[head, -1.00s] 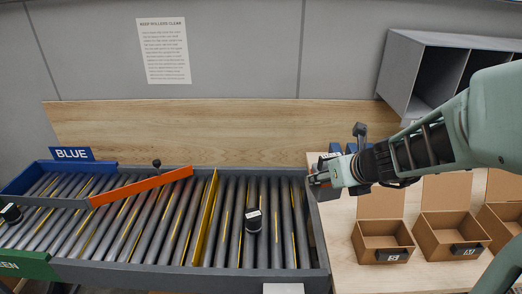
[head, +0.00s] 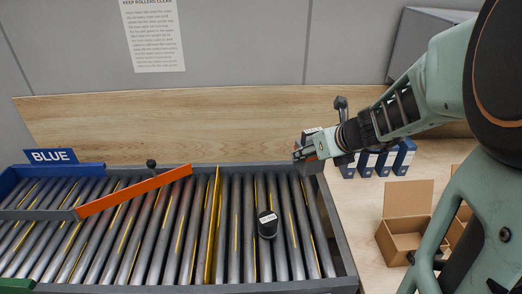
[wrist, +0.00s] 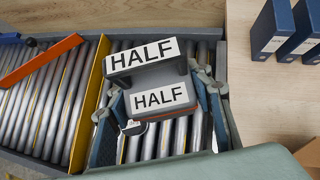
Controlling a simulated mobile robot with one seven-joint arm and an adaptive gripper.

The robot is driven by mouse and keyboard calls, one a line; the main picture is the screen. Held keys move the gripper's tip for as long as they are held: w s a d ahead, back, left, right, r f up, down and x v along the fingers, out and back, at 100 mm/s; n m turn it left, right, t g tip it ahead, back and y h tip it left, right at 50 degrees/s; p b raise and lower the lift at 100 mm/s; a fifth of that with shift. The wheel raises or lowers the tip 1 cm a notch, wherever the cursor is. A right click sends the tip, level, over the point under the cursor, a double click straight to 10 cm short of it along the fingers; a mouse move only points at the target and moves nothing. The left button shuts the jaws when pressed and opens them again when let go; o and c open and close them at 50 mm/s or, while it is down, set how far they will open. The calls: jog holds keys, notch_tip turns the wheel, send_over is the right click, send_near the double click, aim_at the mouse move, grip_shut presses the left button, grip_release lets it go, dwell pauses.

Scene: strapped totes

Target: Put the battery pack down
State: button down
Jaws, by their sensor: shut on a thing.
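The battery pack (wrist: 163,78) is a dark grey block with two white labels reading HALF. In the wrist view it sits between the two fingers of my gripper (wrist: 158,118), which are shut on it, with rollers beneath. In the head view my gripper (head: 308,154) is at the far right corner of the roller conveyor (head: 335,228). The pack shows there only as a small dark shape with a white label, partly hidden by the gripper. I cannot tell its height above the rollers.
A black cylinder with a white label (head: 267,224) stands on the rollers near the yellow divider (head: 213,225). An orange bar (head: 133,190) crosses the lane by the BLUE sign (head: 50,156). Blue binders (head: 385,160) and an open cardboard box (head: 404,225) stand on the wooden table.

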jog(key=w+d+f+b, duration=0.4)
jog(key=d+f+b, duration=0.4)
jog(key=d+f, duration=0.1)
jog(key=shift+n, duration=0.4)
jog(key=w+a+f+b, duration=0.1)
jog(key=w+a+f, duration=0.1)
jog(key=a+f, duration=0.2)
jog(key=w+a+f+b, duration=0.1)
jog(key=w+a+f, duration=0.2)
jog(key=a+f, duration=0.1)
jog(key=w+a+f+b, duration=0.2)
jog(key=a+f, duration=0.2)
jog(key=f, duration=0.1)
jog(key=shift+w+a, duration=0.1)
jog(key=shift+w, duration=0.25)
jog(key=shift+f, duration=0.15)
jog(key=shift+y, duration=0.3)
jog(key=shift+f, duration=0.2)
jog(key=c, duration=1)
grip_release()
jog(key=shift+s, duration=0.1)
jog(key=shift+o, duration=0.2)
